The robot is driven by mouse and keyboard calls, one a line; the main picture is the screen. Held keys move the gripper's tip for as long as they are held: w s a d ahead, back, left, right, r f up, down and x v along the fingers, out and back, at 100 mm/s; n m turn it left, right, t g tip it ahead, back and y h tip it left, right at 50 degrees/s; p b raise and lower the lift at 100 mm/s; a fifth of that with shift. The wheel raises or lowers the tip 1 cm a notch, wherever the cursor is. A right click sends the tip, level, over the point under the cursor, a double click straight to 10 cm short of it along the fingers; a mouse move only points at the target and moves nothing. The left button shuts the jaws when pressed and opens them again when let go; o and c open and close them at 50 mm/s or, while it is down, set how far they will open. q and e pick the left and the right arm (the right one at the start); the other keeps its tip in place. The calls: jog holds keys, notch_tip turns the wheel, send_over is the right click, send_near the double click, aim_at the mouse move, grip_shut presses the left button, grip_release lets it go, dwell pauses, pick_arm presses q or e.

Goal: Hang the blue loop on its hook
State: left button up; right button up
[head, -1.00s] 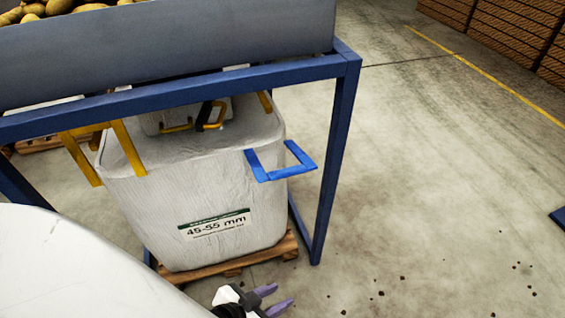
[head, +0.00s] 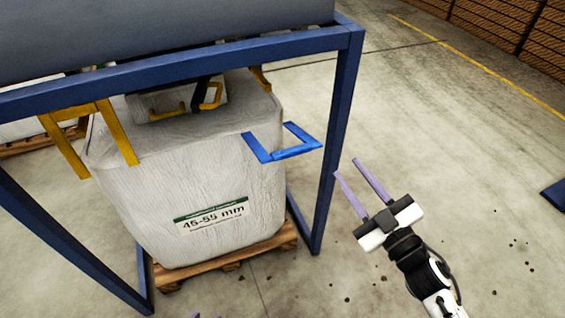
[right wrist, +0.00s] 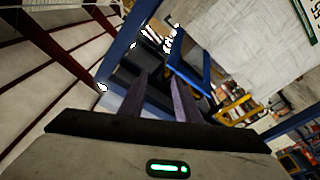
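The blue loop (head: 297,152) is a stiff, squared strap at the front right top corner of the white bulk bag (head: 205,165). It sticks out to the right, past the bag's side. It also shows in the right wrist view (right wrist: 198,82), just beyond the fingertips. My right gripper (head: 346,168) is open and empty, right of the loop and apart from it in the head view, with its purple fingers pointing up-left. I cannot make out the blue loop's hook. Only a small purple tip at the bottom edge of the head view may be my left gripper (head: 195,315).
A blue steel frame (head: 335,130) stands around the bag, its right post close to the loop. A grey hopper (head: 170,38) is above. Yellow loops (head: 118,133) are at the bag's other corners. The bag stands on a wooden pallet (head: 225,262).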

aim_at(298, 152)
jog(key=w+a+r+n+g+y+b, duration=0.3)
jog(key=a+r+n+g+y, duration=0.2)
jog(key=n+y, duration=0.5)
jog(key=w+a+f+n+g+h+b, duration=0.1)
jog(key=a+n+g, duration=0.1)
jog(key=w+a+f+n+g+h, duration=0.1)
jog(key=w+a+f+n+g, duration=0.1)
jog(key=n, duration=0.1)
jog(key=w+a+f+n+g+h+b, duration=0.1)
jog(key=w+a+n+g, duration=0.1)
jog(key=shift+a+f+n+g+b, duration=0.1)
jog(key=shift+f+n+g+b, duration=0.2)
jog(key=shift+f, duration=0.1)
jog(key=shift+w+a+f, duration=0.15)
jog(key=shift+w+a, duration=0.15)
jog(key=shift+a, duration=0.35)
grip_shut()
